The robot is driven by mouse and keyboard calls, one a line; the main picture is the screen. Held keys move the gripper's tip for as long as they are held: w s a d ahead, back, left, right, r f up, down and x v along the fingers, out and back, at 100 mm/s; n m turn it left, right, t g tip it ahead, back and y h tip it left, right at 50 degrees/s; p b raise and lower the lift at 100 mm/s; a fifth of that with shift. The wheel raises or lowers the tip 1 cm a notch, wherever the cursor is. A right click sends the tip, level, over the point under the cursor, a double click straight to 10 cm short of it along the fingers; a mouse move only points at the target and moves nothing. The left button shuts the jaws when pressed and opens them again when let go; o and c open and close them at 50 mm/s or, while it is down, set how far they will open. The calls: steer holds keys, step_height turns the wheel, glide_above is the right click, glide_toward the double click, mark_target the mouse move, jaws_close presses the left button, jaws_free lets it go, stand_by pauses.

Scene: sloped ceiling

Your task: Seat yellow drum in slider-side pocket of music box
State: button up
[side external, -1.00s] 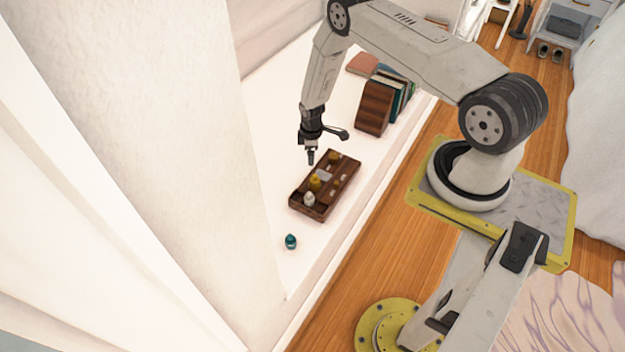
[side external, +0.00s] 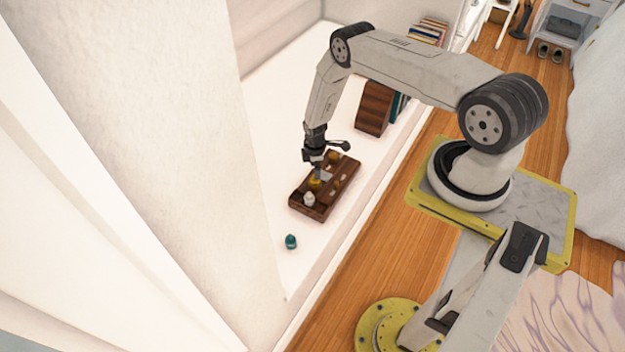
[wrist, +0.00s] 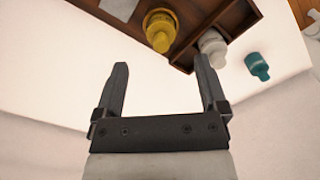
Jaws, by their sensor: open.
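The music box (side external: 310,208) is a dark brown wooden tray with pockets on the white surface; its edge shows in the wrist view (wrist: 236,22). A yellow piece with a knob (side external: 314,186) sits in it near the middle, and appears in the wrist view (wrist: 160,22). Another yellow piece (side external: 334,156) sits at the box's far end; I cannot tell for certain which is the drum. A pale grey plate (side external: 326,176) lies between them. My gripper (side external: 318,173) is open and empty (wrist: 161,63), close by the nearer yellow piece. Contact cannot be told.
A white piece (side external: 309,199) sits in the box's near end. A teal piece (side external: 291,241) stands alone on the white surface in front of the box. A brown bookend (side external: 374,107) with books is behind. A pale sloped wall (side external: 190,130) rises on the left.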

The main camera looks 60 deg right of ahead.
mark_target(315, 181)
steer(key=shift+f, duration=0.2)
steer(key=shift+s+f, duration=0.1)
steer(key=shift+f, duration=2.4)
jaws_close()
steer(key=shift+r, duration=0.2)
